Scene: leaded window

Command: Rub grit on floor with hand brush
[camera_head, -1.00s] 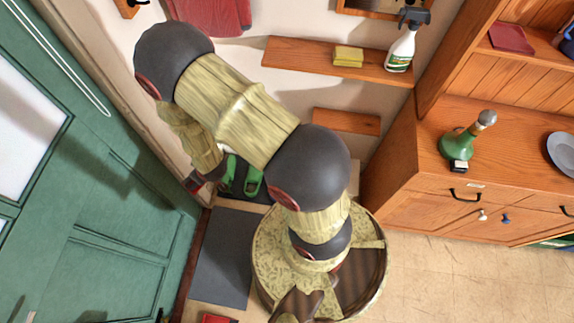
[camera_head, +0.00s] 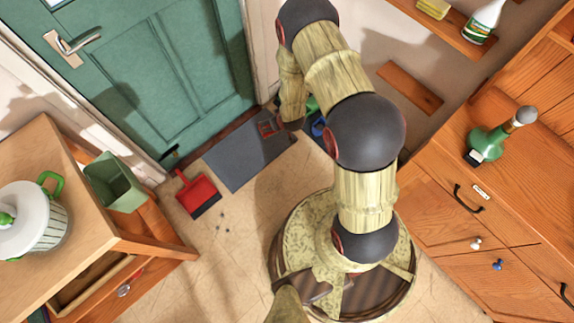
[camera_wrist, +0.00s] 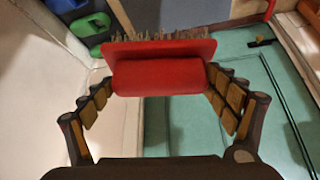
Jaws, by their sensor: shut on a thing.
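My gripper (camera_wrist: 160,85) is shut on the red handle of the hand brush (camera_wrist: 162,52) in the wrist view. The brush's pale bristles point toward the top of that view, away from my gripper. In the head view my forearm hides most of my gripper, near the far right end of the grey mat. A small red and dark shape (camera_head: 267,127) shows there; I cannot tell whether it is brush or gripper. The grit (camera_head: 222,215) is several small dark specks on the tan floor, just right of and below the red dustpan (camera_head: 198,193). The brush is well apart from the grit.
The grey mat (camera_head: 235,165) lies before the teal door (camera_head: 165,75). Green and blue footwear (camera_wrist: 88,25) stands beyond it. A wooden table (camera_head: 95,190) with a green bin (camera_head: 115,182) is at left, a wooden cabinet (camera_head: 470,225) at right. Floor around the grit is open.

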